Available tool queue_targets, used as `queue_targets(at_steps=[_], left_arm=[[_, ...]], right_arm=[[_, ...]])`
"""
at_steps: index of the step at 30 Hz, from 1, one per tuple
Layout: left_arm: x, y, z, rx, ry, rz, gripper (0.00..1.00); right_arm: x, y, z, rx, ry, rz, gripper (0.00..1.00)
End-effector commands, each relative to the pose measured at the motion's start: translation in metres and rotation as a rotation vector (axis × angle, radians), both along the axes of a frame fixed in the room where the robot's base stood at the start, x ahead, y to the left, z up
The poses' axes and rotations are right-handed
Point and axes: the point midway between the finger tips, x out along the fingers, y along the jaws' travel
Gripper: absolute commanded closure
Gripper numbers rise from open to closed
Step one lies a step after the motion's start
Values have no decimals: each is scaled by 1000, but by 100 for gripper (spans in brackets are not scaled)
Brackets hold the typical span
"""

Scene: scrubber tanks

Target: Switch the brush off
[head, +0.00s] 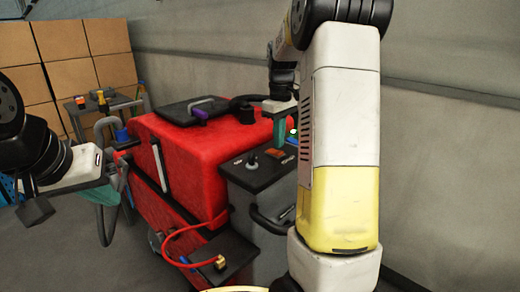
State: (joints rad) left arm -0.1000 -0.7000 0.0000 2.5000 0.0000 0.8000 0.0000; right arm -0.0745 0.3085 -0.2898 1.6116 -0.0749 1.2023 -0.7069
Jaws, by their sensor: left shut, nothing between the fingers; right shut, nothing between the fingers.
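The red scrubber (185,150) stands in the middle with a dark grey control console (250,185) at its right end. On the console top are an orange-red switch (275,153), a grey knob or lever (253,160) and a small green spot (293,131). I cannot tell which control is the brush's. My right gripper (279,140) is shut, with its teal fingers pointing down over the console just behind the orange-red switch; contact cannot be told. My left gripper (112,196) is shut and empty, left of the scrubber. My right arm hides the console's right side.
A black lid with a handle (190,108) lies on the scrubber's top. A red hose (178,238) loops to a brass fitting (220,262) on a low dark ledge. A small table (118,102) and stacked cardboard boxes (65,40) stand behind at left. A grey wall is at right.

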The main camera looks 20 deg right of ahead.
Motion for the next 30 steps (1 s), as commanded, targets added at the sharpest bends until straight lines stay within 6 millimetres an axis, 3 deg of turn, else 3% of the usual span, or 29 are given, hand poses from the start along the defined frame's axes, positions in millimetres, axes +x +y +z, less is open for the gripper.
queue_targets(at_steps=[30], left_arm=[[0, 0, 0, 0, 0, 0, 100]], right_arm=[[0, 0, -15, 0, 0, 0, 100]])
